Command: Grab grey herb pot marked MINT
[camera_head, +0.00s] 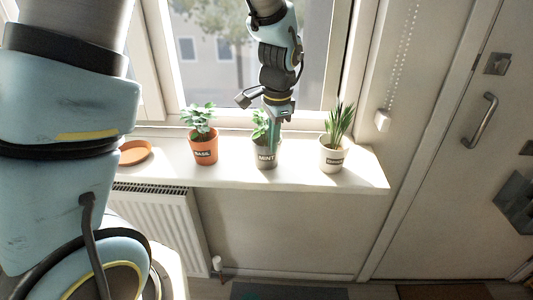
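The grey pot marked MINT (265,157) stands upright on the white windowsill, between two other herb pots. Its green leaves (260,126) show to the left of my gripper. My gripper (273,146) points down from above at the MINT pot, with its fingers at the pot's rim and in front of part of the plant. Whether the fingers touch the pot or are closed on it is too small to tell.
An orange pot marked BASIL (204,152) stands to the left and a cream pot (332,157) with a dark label to the right. An empty terracotta saucer (134,153) lies at the sill's left. The window is behind, a radiator (160,220) below, a door (460,150) at right.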

